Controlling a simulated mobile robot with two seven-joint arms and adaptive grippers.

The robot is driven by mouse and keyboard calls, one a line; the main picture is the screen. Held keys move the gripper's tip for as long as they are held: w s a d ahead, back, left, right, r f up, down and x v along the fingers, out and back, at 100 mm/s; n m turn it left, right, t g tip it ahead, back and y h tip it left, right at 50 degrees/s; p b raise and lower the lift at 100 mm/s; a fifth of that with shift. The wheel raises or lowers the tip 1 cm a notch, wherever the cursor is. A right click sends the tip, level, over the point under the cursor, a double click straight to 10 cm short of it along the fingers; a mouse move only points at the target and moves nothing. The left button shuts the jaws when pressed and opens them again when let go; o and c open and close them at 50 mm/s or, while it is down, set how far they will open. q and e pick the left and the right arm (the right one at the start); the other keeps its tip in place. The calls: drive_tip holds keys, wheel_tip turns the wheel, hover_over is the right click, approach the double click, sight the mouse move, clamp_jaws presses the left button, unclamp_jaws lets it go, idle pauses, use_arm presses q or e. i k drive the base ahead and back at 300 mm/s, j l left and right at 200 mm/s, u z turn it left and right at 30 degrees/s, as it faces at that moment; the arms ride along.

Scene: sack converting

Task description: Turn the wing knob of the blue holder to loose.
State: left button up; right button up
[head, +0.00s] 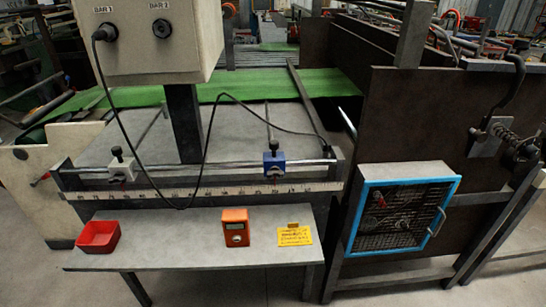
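The blue holder (274,165) is clamped on the metal rail (200,169), right of its middle. Its black wing knob (273,147) stands on top. The knob is small here, and I cannot tell whether it is tight or loose. A second, pale holder (121,169) with a black knob (117,152) sits on the same rail to the left. Neither of my grippers shows in the head view, and nothing touches the blue holder's knob.
A ruler (200,192) runs below the rail. A black cable (203,150) loops from the control box (150,40) across the rail between the holders. The shelf (180,245) below carries a red tray (98,250), an orange meter (236,240) and a yellow card (295,239).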

sight(274, 172)
drive_tip(key=i+l+z, duration=0.15)
drive_tip(key=z, duration=0.25)
drive_tip(key=i+z, duration=0.1)
drive_tip(key=z, duration=0.3)
drive_tip(key=i+l+z, duration=0.1)
drive_tip(key=z, duration=0.3)
drive_tip(key=i+z, duration=0.2)
drive_tip(key=z, duration=0.25)
drive_tip(key=u, duration=0.45)
drive_tip(key=i+l+u, duration=0.1)
drive_tip(key=u, duration=0.35)
drive_tip(key=l+u, duration=0.1)
drive_tip(key=u, duration=0.35)
drive_tip(key=i+l+u, duration=0.1)
drive_tip(key=u, duration=0.35)
drive_tip(key=l+u, duration=0.15)
drive_tip(key=u, duration=0.3)
